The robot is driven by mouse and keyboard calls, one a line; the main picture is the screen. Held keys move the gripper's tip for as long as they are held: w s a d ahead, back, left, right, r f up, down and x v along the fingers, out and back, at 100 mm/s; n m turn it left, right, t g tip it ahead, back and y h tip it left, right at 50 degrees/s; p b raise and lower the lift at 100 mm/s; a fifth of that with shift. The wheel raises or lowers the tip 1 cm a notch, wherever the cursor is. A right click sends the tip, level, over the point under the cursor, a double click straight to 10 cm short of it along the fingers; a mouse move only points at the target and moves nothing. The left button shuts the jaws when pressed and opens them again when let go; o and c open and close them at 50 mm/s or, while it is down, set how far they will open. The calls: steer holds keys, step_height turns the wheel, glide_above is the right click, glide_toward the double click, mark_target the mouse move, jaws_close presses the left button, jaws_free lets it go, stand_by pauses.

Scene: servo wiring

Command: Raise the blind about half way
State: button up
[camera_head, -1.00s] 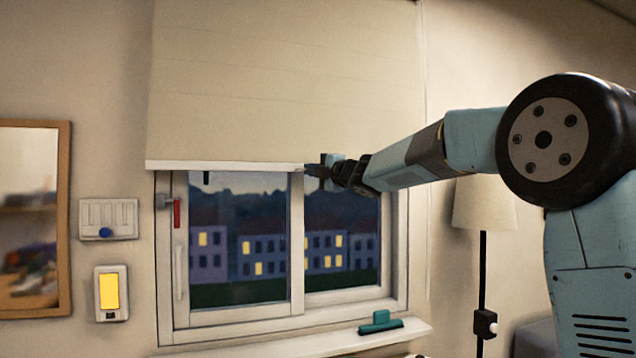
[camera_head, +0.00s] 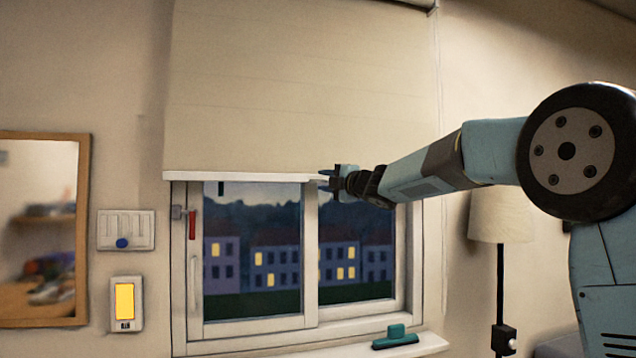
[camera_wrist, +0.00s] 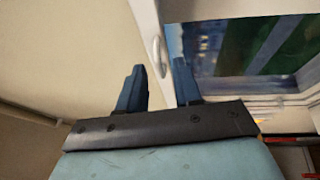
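The cream blind (camera_head: 300,85) hangs over the upper part of the window, and its white bottom rail (camera_head: 240,176) lies level above the panes. In the head view my gripper (camera_head: 324,181) is at the rail's lower edge, right of its middle. In the wrist view my gripper's two blue fingers (camera_wrist: 160,85) stand apart. The blind (camera_wrist: 60,60) fills the left side there. A pale loop-like piece (camera_wrist: 158,52) shows between the fingertips; I cannot tell whether they touch it.
The window (camera_head: 255,260) shows dark buildings below the blind. A teal object (camera_head: 396,338) lies on the sill. A switch panel with a blue knob (camera_head: 126,230), a yellow-lit panel (camera_head: 126,303) and a mirror (camera_head: 84,235) are at left. A floor lamp (camera_head: 501,215) stands behind my arm.

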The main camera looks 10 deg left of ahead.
steer(key=v, duration=1.3)
steer(key=shift+s+d, duration=0.2)
steer(key=shift+s, duration=0.1)
steer(key=shift+f, duration=0.1)
steer(key=s+d+f+m+t+h, duration=0.1)
steer(key=s+d+f+m+h, duration=0.55)
steer(key=d+m, duration=0.3)
steer(key=s+d+f+m+h, duration=0.5)
steer(key=s+d+m+h, duration=0.1)
steer(key=d+m+h, duration=0.3)
steer(key=s+d+f+m+g, duration=0.1)
steer(key=s+f+m+g, duration=0.3)
steer(key=s+f, duration=0.5)
steer(key=s+d+f+m+g+y, duration=0.1)
steer(key=s+f+m+g, duration=0.3)
steer(key=s+f, duration=0.5)
steer(key=s+d+m, duration=0.1)
steer(key=s, duration=0.4)
steer(key=shift+d+f+g, duration=0.2)
steer(key=shift+f+g, duration=0.2)
